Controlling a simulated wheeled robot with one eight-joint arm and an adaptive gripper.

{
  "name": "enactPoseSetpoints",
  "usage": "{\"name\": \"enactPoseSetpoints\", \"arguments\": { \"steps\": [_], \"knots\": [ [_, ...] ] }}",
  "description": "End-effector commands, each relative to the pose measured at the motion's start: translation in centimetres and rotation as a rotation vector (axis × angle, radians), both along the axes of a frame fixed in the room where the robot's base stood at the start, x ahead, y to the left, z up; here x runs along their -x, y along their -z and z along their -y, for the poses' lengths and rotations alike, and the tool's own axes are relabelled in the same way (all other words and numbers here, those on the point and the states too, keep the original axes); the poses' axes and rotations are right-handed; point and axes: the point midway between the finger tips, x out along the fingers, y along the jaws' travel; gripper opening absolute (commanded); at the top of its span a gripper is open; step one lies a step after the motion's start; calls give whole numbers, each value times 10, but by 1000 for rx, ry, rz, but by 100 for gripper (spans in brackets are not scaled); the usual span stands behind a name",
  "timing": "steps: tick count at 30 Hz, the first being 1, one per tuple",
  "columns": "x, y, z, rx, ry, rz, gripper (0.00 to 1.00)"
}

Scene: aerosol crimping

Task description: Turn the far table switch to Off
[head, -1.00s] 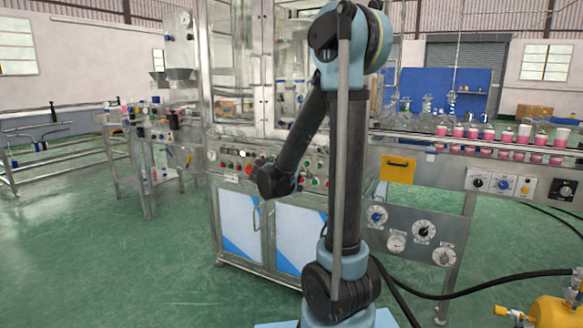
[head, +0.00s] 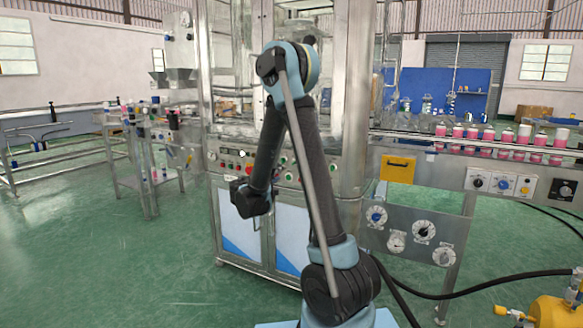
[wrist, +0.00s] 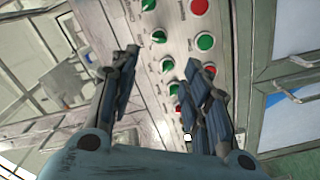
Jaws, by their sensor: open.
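In the head view, the steel machine's control panel (head: 240,158) carries several red, green and dark knobs and buttons. In the wrist view, the same kind of panel lies close ahead with green knobs (wrist: 158,36) and red buttons (wrist: 199,7), rotated in the picture. My gripper (wrist: 160,80) is open and empty, its two dark fingers apart in front of this panel. The right finger covers part of the right-hand column. I cannot read the labels, so I cannot tell which control is the far table switch or its setting.
The machine's blue-and-white doors (head: 240,222) stand below the panel. A conveyor with pink-and-white cans (head: 490,134) runs to the right, with a dial plate (head: 398,225) below it. A shelf cart (head: 150,160) stands left. Green floor (head: 110,270) is open at the front left.

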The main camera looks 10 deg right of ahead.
Motion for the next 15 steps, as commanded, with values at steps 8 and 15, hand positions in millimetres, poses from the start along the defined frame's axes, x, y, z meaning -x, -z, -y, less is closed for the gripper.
{"name": "enactPoseSetpoints", "arguments": {
  "steps": [8,15],
  "knots": [
    [-39,0,30,0,4,0,43],
    [-74,0,55,-1,4,-1,43]
  ]
}}
